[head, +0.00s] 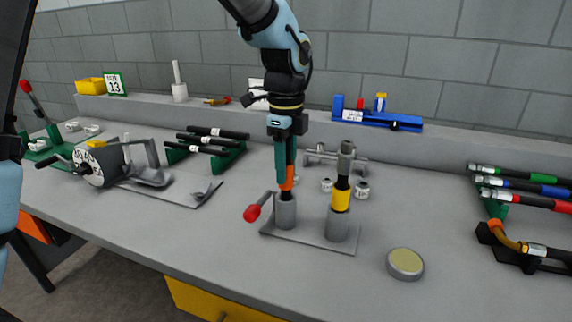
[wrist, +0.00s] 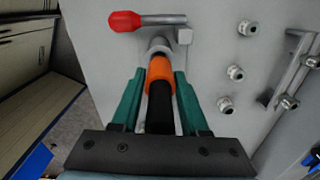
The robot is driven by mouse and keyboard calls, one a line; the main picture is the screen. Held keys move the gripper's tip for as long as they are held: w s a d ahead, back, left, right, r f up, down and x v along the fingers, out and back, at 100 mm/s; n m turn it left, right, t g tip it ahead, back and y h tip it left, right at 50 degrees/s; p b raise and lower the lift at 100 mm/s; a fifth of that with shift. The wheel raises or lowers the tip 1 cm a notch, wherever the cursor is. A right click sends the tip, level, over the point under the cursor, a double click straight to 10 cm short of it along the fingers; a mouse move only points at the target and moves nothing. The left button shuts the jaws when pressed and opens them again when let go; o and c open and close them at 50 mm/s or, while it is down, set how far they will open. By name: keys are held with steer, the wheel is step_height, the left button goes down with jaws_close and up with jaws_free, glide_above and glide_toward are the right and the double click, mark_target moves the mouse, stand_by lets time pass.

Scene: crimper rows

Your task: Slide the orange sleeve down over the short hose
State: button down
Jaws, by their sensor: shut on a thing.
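The orange sleeve (head: 289,180) is around a black upright hose (head: 287,194), just above the grey cup (head: 286,213) that holds the hose's lower end. In the wrist view the sleeve (wrist: 159,72) lies between the tips of my gripper's green fingers (wrist: 159,80), and black hose (wrist: 160,108) shows on the near side of it. In the head view my gripper (head: 286,168) points down and is shut on the sleeve. The fingers hide much of the hose's upper part.
A second cup (head: 338,226) to the right holds a hose with a yellow sleeve (head: 341,197) and a grey fitting on top. A red-knobbed lever (head: 252,213) is left of the cups. A round tin (head: 405,264) stands at front right. Hose racks stand farther left and right.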

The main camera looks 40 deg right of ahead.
steer(key=shift+f+b, duration=0.3)
steer(key=shift+f, duration=0.45)
steer(key=shift+c, duration=1.7)
jaws_free()
step_height(320, 180, up, 11)
steer(key=shift+f+b, duration=0.1)
steer(key=shift+b, duration=0.3)
